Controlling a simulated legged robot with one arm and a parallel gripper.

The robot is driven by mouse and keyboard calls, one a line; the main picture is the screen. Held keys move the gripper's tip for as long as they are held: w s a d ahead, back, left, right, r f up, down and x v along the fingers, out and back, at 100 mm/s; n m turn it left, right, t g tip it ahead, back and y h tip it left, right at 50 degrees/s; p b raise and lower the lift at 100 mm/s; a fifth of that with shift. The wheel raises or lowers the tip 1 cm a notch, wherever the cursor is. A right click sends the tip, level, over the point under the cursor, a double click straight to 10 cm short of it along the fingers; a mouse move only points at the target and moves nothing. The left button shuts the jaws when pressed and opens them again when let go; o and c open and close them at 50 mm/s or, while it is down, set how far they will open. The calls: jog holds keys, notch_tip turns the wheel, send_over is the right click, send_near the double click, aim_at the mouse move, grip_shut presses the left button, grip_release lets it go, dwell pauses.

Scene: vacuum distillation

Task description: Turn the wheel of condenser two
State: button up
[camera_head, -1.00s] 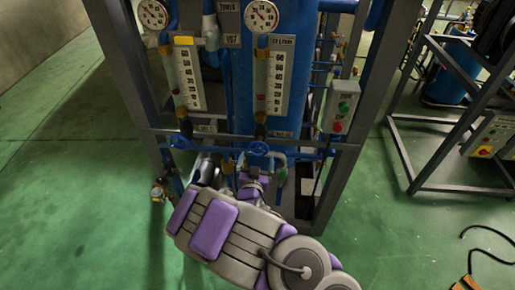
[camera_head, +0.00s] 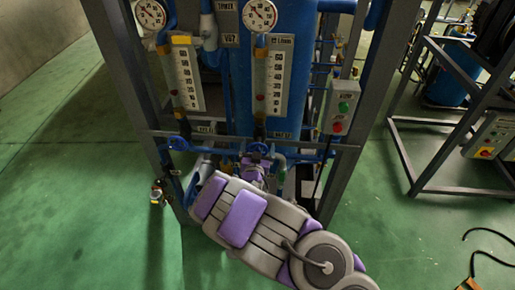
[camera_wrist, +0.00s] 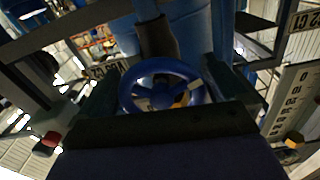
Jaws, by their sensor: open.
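A blue spoked handwheel (camera_wrist: 160,92) is close in the middle of the wrist view, with a dark finger on either side of it. In the head view this wheel (camera_head: 258,148) sits low on the rack's front, partly covered by my gripper. My gripper (camera_head: 257,163) is open and reaches up to the wheel from below. Its fingers (camera_wrist: 165,86) stand beside the rim; I cannot tell whether they touch it. A second blue handwheel (camera_head: 178,143) is to the left on the same pipe level.
Above the wheels are gauges (camera_head: 260,15) and scaled flow tubes (camera_head: 273,80) before a blue tank (camera_head: 300,50). A control box (camera_head: 341,107) hangs on the right post. Grey frame posts (camera_head: 365,100) flank the rack. Green floor is free at left.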

jog(key=shift+a, duration=0.1)
jog(key=c, duration=0.8)
jog(key=shift+n, duration=0.6)
jog(key=o, duration=0.8)
jog(key=s+p, duration=0.3)
jog(key=s, duration=1.4)
jog(key=shift+s+a, duration=0.15)
jog(key=shift+a, duration=0.25)
